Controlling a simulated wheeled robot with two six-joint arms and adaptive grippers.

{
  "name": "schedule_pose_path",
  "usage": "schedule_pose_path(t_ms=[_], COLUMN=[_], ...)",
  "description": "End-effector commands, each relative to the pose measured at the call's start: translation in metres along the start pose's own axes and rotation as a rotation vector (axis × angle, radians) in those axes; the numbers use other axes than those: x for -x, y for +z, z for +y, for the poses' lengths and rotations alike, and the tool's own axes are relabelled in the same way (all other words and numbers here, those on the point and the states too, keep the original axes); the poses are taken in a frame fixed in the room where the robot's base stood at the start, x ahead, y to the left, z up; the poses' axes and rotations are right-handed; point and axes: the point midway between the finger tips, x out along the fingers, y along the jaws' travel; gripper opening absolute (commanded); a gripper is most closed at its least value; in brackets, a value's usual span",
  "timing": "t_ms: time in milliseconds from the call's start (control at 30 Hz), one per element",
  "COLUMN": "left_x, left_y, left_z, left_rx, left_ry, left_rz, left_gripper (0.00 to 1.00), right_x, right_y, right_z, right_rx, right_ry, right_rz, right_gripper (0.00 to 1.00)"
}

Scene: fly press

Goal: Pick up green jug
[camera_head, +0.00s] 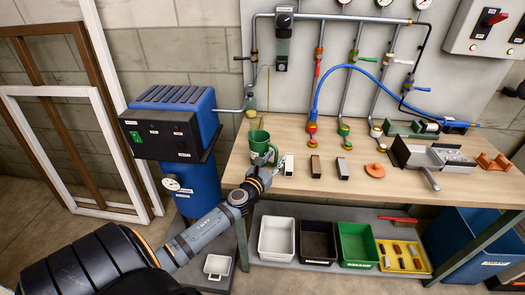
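The green jug (259,142) stands upright near the left end of the wooden workbench (345,187), below a thin yellow-green pipe end. My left gripper (263,166) is at the jug's lower front, reaching in from the lower left. Its fingers are dark and small here, and they overlap the jug's lower edge and side. I cannot tell whether they touch the jug or how far they are apart. My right gripper is not visible.
A blue machine (177,117) stands left of the bench. Small blocks and an orange piece (375,170) lie right of the jug. A metal vise-like device (430,158) sits further right. Coloured bins, including a green bin (357,263), stand on the shelf below.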

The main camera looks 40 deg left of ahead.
Motion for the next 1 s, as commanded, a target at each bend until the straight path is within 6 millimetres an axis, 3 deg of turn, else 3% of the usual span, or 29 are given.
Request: schedule_pose_path(t_ms=[100, 300, 600, 1000], left_x=[-0.0104, -0.011, -0.0108, -0.0107], left_y=[0.001, -0.0005, -0.0003, -0.0002], left_z=[-0.0002, -0.0004, -0.0003, -0.0003], left_rx=[0.002, 0.001, 0.001, 0.001], left_ry=[0.0, -0.001, -0.001, -0.001], left_rz=[-0.001, 0.0, 0.0, 0.0], left_gripper=[0.38, 0.38, 0.0, 0.0], right_x=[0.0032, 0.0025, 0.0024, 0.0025], right_y=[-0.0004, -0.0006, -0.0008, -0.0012], right_z=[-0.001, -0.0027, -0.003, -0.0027], right_rx=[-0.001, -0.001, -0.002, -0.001], right_ry=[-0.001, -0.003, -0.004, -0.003], right_rz=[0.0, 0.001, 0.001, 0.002], right_gripper=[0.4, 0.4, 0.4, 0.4])
